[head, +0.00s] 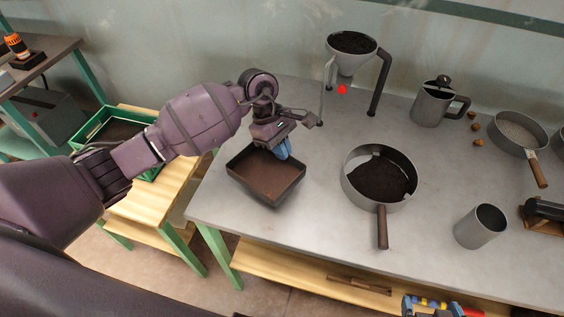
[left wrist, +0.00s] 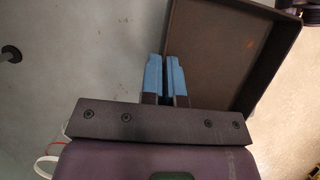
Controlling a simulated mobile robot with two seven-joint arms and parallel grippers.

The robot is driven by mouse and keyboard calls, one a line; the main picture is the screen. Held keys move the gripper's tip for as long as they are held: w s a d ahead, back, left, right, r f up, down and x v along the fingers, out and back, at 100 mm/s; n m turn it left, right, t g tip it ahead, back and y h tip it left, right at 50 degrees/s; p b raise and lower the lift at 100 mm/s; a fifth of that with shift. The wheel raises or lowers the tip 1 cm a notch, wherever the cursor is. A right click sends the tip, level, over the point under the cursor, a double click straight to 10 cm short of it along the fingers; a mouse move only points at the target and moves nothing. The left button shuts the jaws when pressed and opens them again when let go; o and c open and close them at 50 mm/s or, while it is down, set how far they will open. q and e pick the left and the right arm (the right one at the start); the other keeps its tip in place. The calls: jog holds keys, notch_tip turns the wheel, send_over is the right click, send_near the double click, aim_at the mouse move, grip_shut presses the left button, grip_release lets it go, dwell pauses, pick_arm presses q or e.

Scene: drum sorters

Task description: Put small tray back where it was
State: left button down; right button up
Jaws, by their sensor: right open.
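The small tray is a shallow dark-brown square tray (head: 262,178), empty apart from a small orange speck on its floor. It is over the left part of the grey table, slightly tilted; I cannot tell whether it touches the tabletop. My left gripper (head: 284,150) is at its back right rim, with the blue fingers closed on the wall. In the left wrist view the tray (left wrist: 225,50) extends right of the closed fingers (left wrist: 166,76). My right gripper (head: 432,306) shows only partly at the bottom edge, apart from the tray, with its fingers spread.
On the grey table (head: 325,225) stand a funnel (head: 352,42) on a stand, a sieve pan (head: 360,178) of dark grains, a jug (head: 432,104), a metal cup (head: 480,226) and another sieve (head: 518,132). A green crate (head: 98,122) sits on a wooden bench at left.

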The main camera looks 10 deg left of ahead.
aim_at(282, 163)
pick_arm(q)
jog(key=shift+f, duration=2.6)
jog(key=shift+f+b, duration=0.2)
jog(key=shift+b, duration=0.1)
jog(key=c, duration=1.4)
grip_release()
jog(key=shift+o, duration=0.2)
jog(key=shift+r, duration=0.1)
jog(key=v, duration=1.2)
jog(key=shift+r, duration=0.1)
